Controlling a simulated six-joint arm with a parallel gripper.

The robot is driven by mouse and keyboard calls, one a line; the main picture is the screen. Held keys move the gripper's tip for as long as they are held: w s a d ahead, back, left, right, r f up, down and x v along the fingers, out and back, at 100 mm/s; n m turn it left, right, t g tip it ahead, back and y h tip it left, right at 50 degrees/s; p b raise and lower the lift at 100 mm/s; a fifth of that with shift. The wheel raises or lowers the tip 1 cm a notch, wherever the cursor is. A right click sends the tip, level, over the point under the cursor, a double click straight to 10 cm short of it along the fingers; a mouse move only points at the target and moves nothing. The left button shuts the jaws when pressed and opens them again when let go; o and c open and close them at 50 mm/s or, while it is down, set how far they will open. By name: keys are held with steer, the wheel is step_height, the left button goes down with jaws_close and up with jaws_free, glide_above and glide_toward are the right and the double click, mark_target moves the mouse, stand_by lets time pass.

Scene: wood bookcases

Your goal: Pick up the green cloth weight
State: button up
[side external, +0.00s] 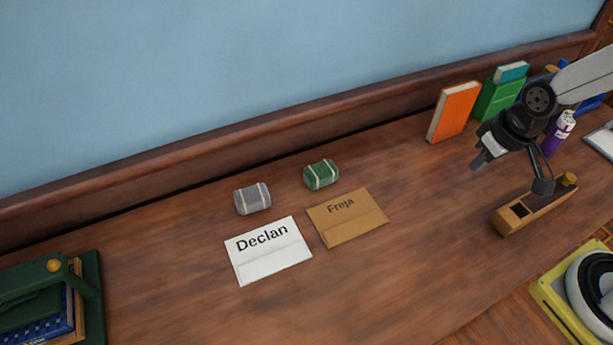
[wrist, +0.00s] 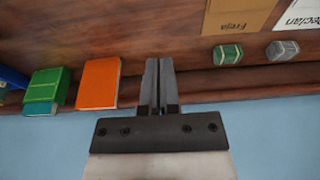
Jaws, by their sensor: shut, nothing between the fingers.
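The green cloth weight (side external: 321,175) is a small block with pale bands. It lies on the wooden surface behind the brown Freja envelope, and it also shows in the wrist view (wrist: 228,54), right of my fingers. My gripper (side external: 478,163) is shut and empty, in the air well to the right of the weight in the side view. In the wrist view the fingers of my gripper (wrist: 159,65) are together with nothing between them. A grey cloth weight (side external: 252,199) of similar shape lies to the left of the green one, and also shows in the wrist view (wrist: 282,50).
A white Declan envelope (side external: 268,252) and the brown Freja envelope (side external: 347,222) lie in front of the weights. An orange book (side external: 453,112) and a green book (side external: 496,100) stand at the back. A wooden plane (side external: 530,212) is below my gripper. The surface between is clear.

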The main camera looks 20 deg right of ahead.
steer(key=o, duration=1.2)
steer(key=w+a+f+m+g+y, duration=0.1)
steer(key=w+a+f+m+y, duration=0.2)
steer(key=w, duration=0.5)
steer(key=w+a+f+m+g+y, duration=0.1)
steer(key=w+a+f+m+y, duration=0.2)
steer(key=w+f+m+y, duration=0.2)
steer(key=w+a+f+m+g+y, duration=0.1)
steer(key=w+a+f+m+y, duration=0.2)
steer(key=w+f+m, duration=0.4)
steer(key=shift+w+a+m+y, duration=0.15)
steer(key=shift+w+m+y, duration=0.3)
steer(key=shift+w, duration=0.75)
steer(key=shift+w+a+m+y, duration=0.1)
steer(key=shift+w+m+y, duration=0.3)
steer(key=shift+w, duration=0.8)
steer(key=shift+w+a+f+m+y, duration=0.15)
steer(key=shift+w+f+m+y, duration=0.15)
steer(key=shift+w+m+y, duration=0.15)
